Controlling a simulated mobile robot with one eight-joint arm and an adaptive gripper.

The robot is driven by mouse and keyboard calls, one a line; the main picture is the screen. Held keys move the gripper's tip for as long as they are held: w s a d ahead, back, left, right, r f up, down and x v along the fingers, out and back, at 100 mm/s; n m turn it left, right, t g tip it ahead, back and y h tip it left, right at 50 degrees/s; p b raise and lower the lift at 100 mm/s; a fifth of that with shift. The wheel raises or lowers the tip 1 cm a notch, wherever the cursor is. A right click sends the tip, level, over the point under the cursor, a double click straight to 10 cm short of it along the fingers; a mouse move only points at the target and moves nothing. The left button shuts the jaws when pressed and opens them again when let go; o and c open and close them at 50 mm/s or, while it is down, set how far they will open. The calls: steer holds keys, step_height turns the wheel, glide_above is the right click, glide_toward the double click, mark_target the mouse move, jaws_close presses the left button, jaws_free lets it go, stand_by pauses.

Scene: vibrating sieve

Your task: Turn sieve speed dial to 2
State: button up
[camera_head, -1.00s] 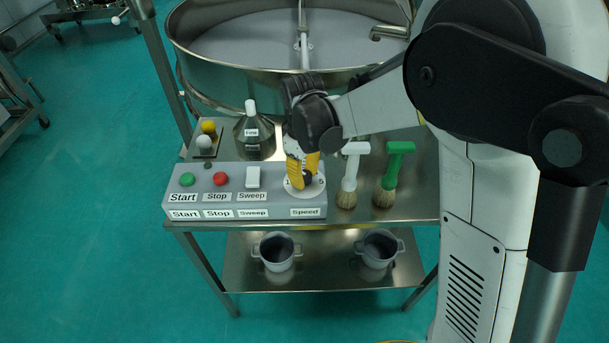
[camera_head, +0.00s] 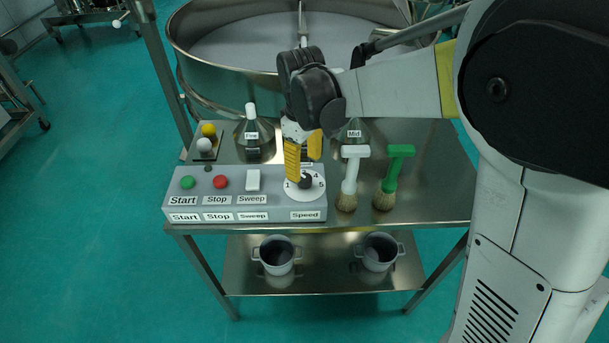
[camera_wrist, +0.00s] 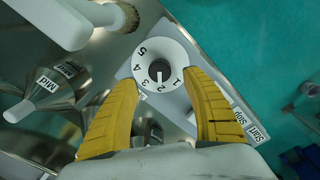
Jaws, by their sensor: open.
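The speed dial is a white disc (camera_head: 304,192) with a dark knob (camera_head: 306,181), at the right end of the grey control box (camera_head: 255,205). In the wrist view the disc (camera_wrist: 175,56) shows the numbers 1 to 5. The white mark on its knob (camera_wrist: 159,74) appears to point at the 2. My gripper (camera_head: 303,166) has yellow fingers and stands just above and behind the dial.
Green start (camera_head: 187,181), red stop (camera_head: 220,182) and white sweep (camera_head: 253,179) buttons lie left of the dial. A white brush (camera_head: 350,178) and a green brush (camera_head: 391,175) stand to its right. The large sieve (camera_head: 240,70) and labelled cones (camera_head: 252,138) are behind.

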mark_target(304, 179)
step_height(304, 179, up, 6)
steer(key=shift+r, duration=0.15)
steer(key=shift+s, duration=0.15)
stand_by(0.3)
